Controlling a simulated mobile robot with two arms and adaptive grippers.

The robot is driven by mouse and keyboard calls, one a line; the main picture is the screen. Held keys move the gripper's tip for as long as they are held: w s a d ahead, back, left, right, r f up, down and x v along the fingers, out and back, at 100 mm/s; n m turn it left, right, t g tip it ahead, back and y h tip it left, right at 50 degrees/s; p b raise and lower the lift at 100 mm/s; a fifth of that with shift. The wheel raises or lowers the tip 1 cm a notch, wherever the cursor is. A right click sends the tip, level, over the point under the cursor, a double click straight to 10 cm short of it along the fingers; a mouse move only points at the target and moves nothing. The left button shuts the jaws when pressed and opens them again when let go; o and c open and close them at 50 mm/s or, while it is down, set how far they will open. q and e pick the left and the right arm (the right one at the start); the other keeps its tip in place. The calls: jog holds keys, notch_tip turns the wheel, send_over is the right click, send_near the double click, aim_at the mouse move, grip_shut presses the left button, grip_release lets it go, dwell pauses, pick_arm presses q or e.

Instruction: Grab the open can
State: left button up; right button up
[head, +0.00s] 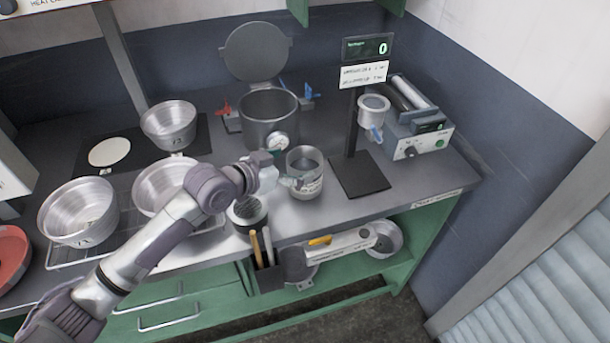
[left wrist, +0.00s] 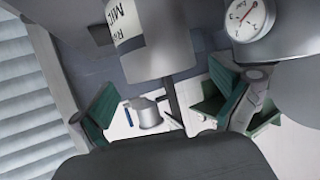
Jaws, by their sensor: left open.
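The open can (head: 306,160) is a grey metal cylinder with an open top and a pale printed label. It stands upright on the counter in the middle of the head view. In the left wrist view the can (left wrist: 160,55) shows at the top with part of its label. My left gripper (head: 283,172) is open at the can's left side, with one finger in front of the can's lower wall. In the left wrist view its green fingers (left wrist: 165,108) are spread apart. I cannot tell whether a finger touches the can. My right gripper is not in view.
A large pot (head: 268,122) with a dial gauge (head: 277,142) stands close behind the can. A stand with a display (head: 367,47) and dark base (head: 358,178) is to the right. Several metal pans, including one pan (head: 78,212), are at the left. A dark utensil holder (head: 268,280) hangs at the front.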

aim_at(315, 158)
pick_arm(q)
jog(key=p+x, duration=0.1)
jog(key=x, duration=0.3)
jog(key=shift+w+d+f, duration=0.15)
jog(key=shift+d+f, duration=0.05)
jog(key=shift+a, duration=0.1)
jog(key=shift+c, duration=1.2)
jog(key=c, duration=1.4)
jog(key=shift+r, duration=0.15)
jog(key=shift+c, duration=0.2)
